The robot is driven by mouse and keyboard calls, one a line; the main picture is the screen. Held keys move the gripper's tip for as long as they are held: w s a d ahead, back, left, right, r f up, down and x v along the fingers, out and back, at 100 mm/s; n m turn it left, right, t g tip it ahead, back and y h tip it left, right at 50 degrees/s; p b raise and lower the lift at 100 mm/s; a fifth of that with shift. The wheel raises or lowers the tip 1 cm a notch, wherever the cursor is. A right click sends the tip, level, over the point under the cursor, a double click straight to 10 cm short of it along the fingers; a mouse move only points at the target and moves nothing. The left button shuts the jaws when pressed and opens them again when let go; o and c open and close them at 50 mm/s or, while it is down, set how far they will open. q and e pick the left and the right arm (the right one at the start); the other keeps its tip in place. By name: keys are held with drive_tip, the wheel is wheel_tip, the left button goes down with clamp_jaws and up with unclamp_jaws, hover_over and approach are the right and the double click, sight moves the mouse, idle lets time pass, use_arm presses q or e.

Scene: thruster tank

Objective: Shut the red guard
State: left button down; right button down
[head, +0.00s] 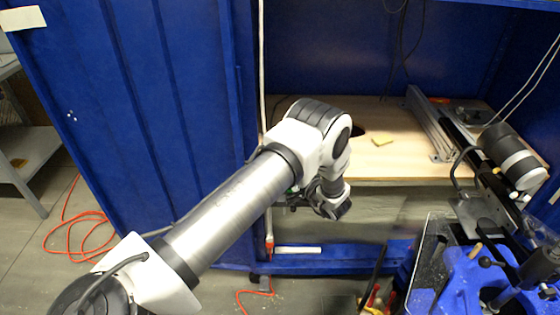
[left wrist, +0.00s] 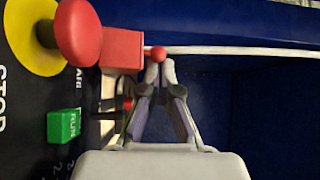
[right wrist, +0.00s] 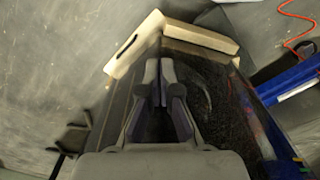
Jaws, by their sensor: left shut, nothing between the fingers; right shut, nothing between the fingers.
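In the left wrist view a red block (left wrist: 122,48), which looks like the guard, stands out from a dark panel (left wrist: 25,100). A red ball knob (left wrist: 155,53) is at its right end. My left gripper (left wrist: 158,77) is shut and empty, its tips right at the knob; I cannot tell whether they touch it. In the head view the left gripper (head: 334,207) hangs in front of the blue cabinet, and the guard cannot be made out. My right gripper (right wrist: 160,82) is shut and empty, in front of a pale-edged dark tray-like thing (right wrist: 205,40).
A red mushroom button (left wrist: 77,33) on a yellow disc (left wrist: 32,36) and a green RUN button (left wrist: 62,125) sit close by the guard. A blue cabinet door (head: 150,120) stands left of the arm. A blue vise-like fixture (head: 462,280) is at lower right.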

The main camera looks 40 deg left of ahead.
idle(0.6)
use_arm(q)
drive_tip(key=s+d, duration=0.1)
drive_tip(key=d, duration=1.1)
drive_tip(key=shift+s+f, duration=0.15)
drive_tip(key=shift+s, duration=0.15)
drive_tip(key=shift+s, duration=0.1)
